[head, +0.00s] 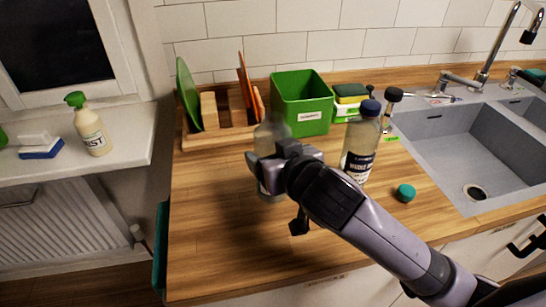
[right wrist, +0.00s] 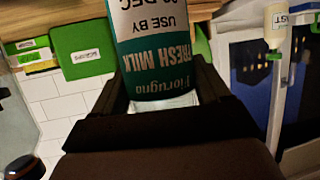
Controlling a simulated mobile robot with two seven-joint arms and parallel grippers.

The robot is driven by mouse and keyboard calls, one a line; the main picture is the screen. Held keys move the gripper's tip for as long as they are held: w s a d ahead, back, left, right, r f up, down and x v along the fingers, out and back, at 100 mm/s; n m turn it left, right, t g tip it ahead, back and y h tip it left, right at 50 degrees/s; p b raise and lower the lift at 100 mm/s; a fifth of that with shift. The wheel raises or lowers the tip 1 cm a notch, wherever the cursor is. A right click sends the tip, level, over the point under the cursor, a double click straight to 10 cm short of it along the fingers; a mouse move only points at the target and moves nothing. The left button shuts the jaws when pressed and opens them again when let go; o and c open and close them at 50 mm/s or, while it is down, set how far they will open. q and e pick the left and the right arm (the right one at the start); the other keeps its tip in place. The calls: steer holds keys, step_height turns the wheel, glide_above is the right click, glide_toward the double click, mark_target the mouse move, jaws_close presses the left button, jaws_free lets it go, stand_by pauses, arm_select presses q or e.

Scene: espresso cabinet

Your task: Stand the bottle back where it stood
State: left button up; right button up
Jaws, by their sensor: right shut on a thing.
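My right gripper (head: 266,165) is shut on a clear bottle (head: 272,135) above the left-middle of the wooden counter. In the right wrist view the bottle (right wrist: 153,45) sits between the fingers, its teal and white "Fresh Milk" label upside down in the picture. In the head view my gripper hides much of its body, and it looks roughly upright. I cannot tell whether its base touches the counter. A second bottle (head: 360,148) with a dark blue cap stands to the right. A teal cap (head: 405,193) lies on the counter near the sink. My left gripper is not in view.
A wooden rack (head: 197,140) with boards and a green bin (head: 301,105) stand along the back wall. A green sponge holder (head: 349,104) and a brush (head: 391,100) are beside the sink (head: 450,140). The counter's front left (head: 215,240) is clear.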

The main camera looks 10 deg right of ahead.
steer(key=shift+f, duration=0.45)
steer(key=o, duration=1.4)
steer(key=shift+f, duration=0.25)
steer(key=shift+r, duration=0.2)
